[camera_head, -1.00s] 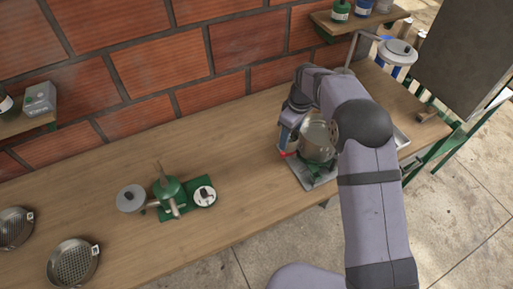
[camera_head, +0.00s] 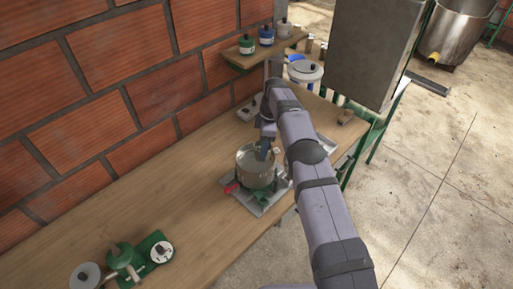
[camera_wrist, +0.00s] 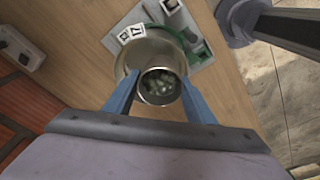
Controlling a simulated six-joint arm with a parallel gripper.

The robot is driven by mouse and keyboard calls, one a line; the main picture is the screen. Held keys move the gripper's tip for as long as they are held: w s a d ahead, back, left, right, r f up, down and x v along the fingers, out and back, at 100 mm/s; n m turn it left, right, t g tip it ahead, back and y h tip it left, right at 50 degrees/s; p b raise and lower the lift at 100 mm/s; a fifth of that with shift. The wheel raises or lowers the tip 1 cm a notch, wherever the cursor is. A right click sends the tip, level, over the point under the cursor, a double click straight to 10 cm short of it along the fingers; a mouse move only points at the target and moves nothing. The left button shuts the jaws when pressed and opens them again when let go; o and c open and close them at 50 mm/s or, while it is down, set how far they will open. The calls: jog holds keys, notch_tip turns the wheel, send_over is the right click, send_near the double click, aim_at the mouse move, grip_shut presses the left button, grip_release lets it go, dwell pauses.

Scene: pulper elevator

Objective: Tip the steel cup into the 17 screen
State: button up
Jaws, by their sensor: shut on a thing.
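My gripper (camera_wrist: 158,92) is shut on the small steel cup (camera_wrist: 160,99), one blue finger on each side. Pale greenish pieces show inside the cup. The wide round steel screen (camera_wrist: 150,48) lies behind the cup in the wrist view, with a white tag at its rim that seems to read 17. In the head view the screen (camera_head: 249,158) stands on a green base on a metal tray, and my gripper (camera_head: 263,152) reaches down at it. The cup is hard to make out there. I cannot tell its height above the screen.
A green device with a dial (camera_head: 162,252) stands at the front left of the wooden bench (camera_head: 165,175). A wall shelf (camera_head: 245,58) with small jars is behind. The bench's left middle is clear.

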jog(key=shift+d, duration=0.15)
jog(key=shift+w+r+h+p, duration=0.1)
jog(key=shift+r+h+p, duration=0.2)
jog(key=shift+p, duration=0.6)
jog(key=shift+t+p, duration=0.5)
jog(key=shift+p, duration=0.05)
jog(key=shift+s+r+n+t+h, duration=0.1)
jog(key=shift+n+t+h, duration=0.05)
jog(key=shift+t+h, duration=0.65)
jog(key=shift+s+r+n+t+h, duration=0.15)
jog(key=shift+t+h, duration=0.45)
jog(key=shift+t, duration=0.3)
jog(key=shift+s+a+f+t+h+p, duration=0.1)
jog(key=shift+t+h+p, duration=0.05)
jog(key=shift+t+h, duration=0.2)
jog(key=shift+a+f+t+h+p, duration=0.15)
jog(key=shift+t+h, duration=0.1)
jog(key=shift+t, duration=0.2)
jog(key=shift+f+t+b, duration=0.15)
jog(key=shift+t+b, duration=0.15)
jog(key=shift+b, duration=0.85)
jog(key=t+h+b, duration=0.1)
jog(key=b, duration=0.5)
jog(key=shift+s+a+t+h, duration=0.1)
jog(key=shift+t+h, duration=0.2)
jog(key=shift+t, duration=0.1)
jog(key=b, duration=0.3)
jog(key=shift+s+a+f+t, duration=0.1)
jog(key=shift+f+t, duration=0.15)
jog(key=shift+t, duration=0.15)
